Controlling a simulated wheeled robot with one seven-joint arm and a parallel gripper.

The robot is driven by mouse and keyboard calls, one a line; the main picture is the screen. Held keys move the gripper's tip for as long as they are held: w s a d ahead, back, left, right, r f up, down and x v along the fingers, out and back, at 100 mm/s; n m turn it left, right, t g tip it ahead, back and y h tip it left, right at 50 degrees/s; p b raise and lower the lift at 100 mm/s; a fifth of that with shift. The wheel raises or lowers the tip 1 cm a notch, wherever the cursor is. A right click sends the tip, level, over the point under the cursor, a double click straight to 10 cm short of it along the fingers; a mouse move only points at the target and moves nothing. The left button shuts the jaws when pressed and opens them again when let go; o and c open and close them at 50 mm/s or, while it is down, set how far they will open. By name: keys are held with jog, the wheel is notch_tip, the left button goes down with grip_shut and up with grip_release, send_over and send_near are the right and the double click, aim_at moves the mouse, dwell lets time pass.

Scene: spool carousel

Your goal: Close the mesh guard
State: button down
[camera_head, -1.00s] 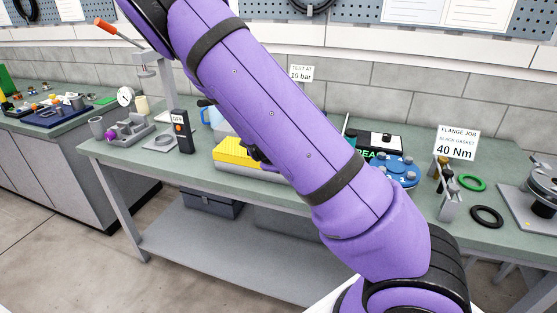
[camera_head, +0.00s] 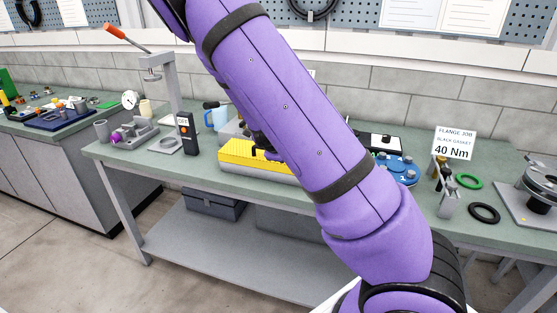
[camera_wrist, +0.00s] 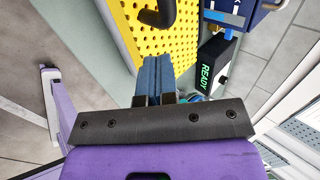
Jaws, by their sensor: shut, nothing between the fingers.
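The mesh guard is a yellow perforated panel (camera_head: 238,158) on the middle bench, partly hidden behind my purple arm in the head view. In the wrist view the yellow mesh (camera_wrist: 178,42) fills the top middle, with a black curved handle (camera_wrist: 155,14) on it. My gripper (camera_wrist: 153,66) shows as two blue fingers side by side, shut and empty. The fingertips overlap the mesh's edge in the picture, below the handle; I cannot tell whether they touch it. The head view does not clearly show the fingers.
A black box with a READY display (camera_wrist: 212,75) stands right of the mesh in the wrist view.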

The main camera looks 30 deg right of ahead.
jog(key=s+a+r, duration=0.4)
jog(key=s+a, duration=0.1)
jog(key=a, duration=0.1)
jog(key=shift+a, duration=0.15)
dwell(0.4)
jog(key=s+a+r+n+g+y, duration=0.1)
jog(key=s+a+r+n+y, duration=0.8)
jog(key=n, duration=0.5)
jog(key=s+r+n+h, duration=0.1)
jog(key=s+r+n, duration=0.6)
jog(key=s, duration=0.2)
jog(key=s+r+n+t+h, duration=0.1)
jog(key=s+r+n, duration=0.5)
jog(key=s, duration=0.3)
jog(key=shift+s+d+r+n, duration=0.2)
jog(key=shift+s+r+n, duration=0.2)
jog(key=shift+n, duration=0.3)
